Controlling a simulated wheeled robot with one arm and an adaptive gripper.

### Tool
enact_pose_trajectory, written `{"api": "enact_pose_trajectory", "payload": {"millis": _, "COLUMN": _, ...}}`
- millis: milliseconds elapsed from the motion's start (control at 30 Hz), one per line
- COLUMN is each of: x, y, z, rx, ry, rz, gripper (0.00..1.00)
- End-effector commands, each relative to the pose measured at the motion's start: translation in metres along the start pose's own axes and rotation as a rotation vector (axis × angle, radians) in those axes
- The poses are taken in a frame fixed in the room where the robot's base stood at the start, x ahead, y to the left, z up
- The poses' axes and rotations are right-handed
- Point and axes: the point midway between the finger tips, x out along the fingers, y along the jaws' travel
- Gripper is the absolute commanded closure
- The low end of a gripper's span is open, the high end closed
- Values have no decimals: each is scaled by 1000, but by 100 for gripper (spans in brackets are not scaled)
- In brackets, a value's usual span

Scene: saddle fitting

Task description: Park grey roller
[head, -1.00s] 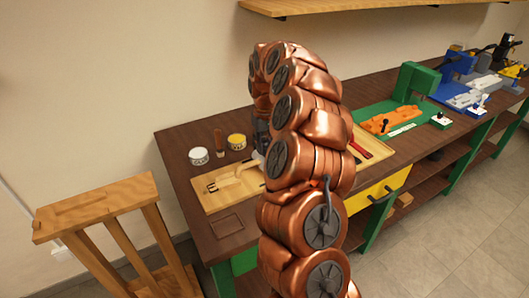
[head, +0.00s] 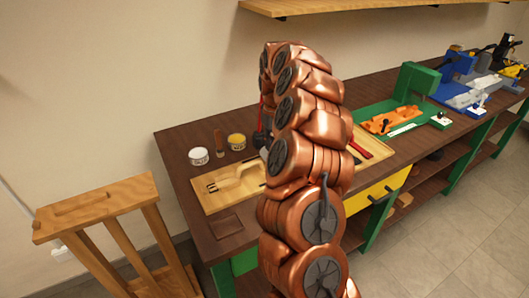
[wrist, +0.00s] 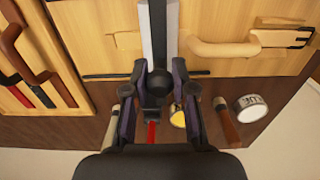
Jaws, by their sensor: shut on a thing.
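My gripper (wrist: 160,98) is shut on a slim tool in the wrist view, which I take to be the grey roller (wrist: 158,40). Its long light-grey and black part runs up the picture between the fingers. A dark round knob sits at the fingers, and a red end shows below them. In the head view my gripper (head: 261,138) is mostly hidden behind my arm, with a bit of red above it. Below the tool lies a pale wooden tray (head: 222,203) with dark slots and a raised wooden hook-like piece (wrist: 222,48). Whether the tool touches the tray I cannot tell.
A white jar (head: 199,156), a brown upright handle (head: 218,139) and a yellow-topped jar (head: 237,141) stand behind the tray. Red- and brown-handled tools (wrist: 40,95) lie in another tray. A green station (head: 405,100) stands farther right. A wooden stand (head: 95,210) is at left.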

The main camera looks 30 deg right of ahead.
Motion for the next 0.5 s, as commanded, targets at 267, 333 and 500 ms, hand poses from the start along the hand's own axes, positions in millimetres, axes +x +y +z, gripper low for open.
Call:
{"api": "enact_pose_trajectory", "payload": {"millis": 267, "x": 0, "y": 8, "z": 0, "rx": 2, "ry": -1, "rz": 0, "gripper": 94}}
{"api": "enact_pose_trajectory", "payload": {"millis": 333, "x": 0, "y": 11, "z": 0, "rx": 2, "ry": 0, "rz": 0, "gripper": 94}}
{"api": "enact_pose_trajectory", "payload": {"millis": 500, "x": -1, "y": 21, "z": 0, "rx": 4, "ry": 1, "rz": 1, "gripper": 94}}
